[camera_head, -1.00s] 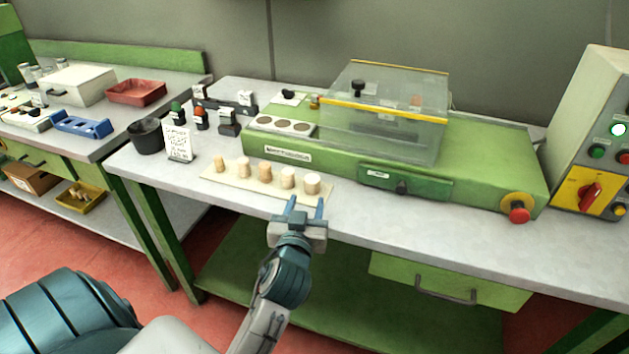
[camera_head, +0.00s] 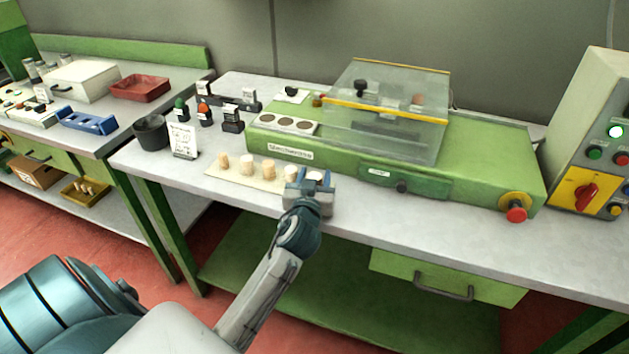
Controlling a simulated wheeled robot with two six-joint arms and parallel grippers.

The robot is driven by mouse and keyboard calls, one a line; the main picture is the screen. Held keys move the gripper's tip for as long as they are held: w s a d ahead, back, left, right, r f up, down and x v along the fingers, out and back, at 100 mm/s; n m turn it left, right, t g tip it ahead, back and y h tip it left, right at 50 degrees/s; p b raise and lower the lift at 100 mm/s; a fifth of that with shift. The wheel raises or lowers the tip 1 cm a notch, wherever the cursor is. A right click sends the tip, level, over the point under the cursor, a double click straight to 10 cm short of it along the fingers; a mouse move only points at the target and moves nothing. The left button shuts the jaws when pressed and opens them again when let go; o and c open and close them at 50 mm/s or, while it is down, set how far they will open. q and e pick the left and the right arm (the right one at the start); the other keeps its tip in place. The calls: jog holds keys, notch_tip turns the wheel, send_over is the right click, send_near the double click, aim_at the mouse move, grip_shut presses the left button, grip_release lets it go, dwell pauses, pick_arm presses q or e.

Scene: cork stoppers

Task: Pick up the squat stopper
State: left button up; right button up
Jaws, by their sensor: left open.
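Several cork stoppers stand in a row on a pale mat (camera_head: 232,174) near the bench's front edge. The squat stopper (camera_head: 315,175), pale and broad, is at the row's right end, partly hidden by my gripper. My left gripper (camera_head: 315,177) is open with its fingers on either side of that stopper's visible top; contact cannot be told. A light stopper (camera_head: 290,173) stands just left of the fingers. Further left are a tan stopper (camera_head: 268,169), a pale stopper (camera_head: 246,166) and a narrow stopper (camera_head: 223,161). My right gripper is not in view.
Behind the row is a green machine (camera_head: 480,170) with a clear cover (camera_head: 385,130). A written card (camera_head: 183,141) and black cup (camera_head: 150,133) stand to the left. The bench front right of the gripper is clear.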

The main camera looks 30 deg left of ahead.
pick_arm(q)
jog(key=shift+c, duration=0.4)
jog(key=c, duration=0.6)
jog(key=shift+r, duration=0.1)
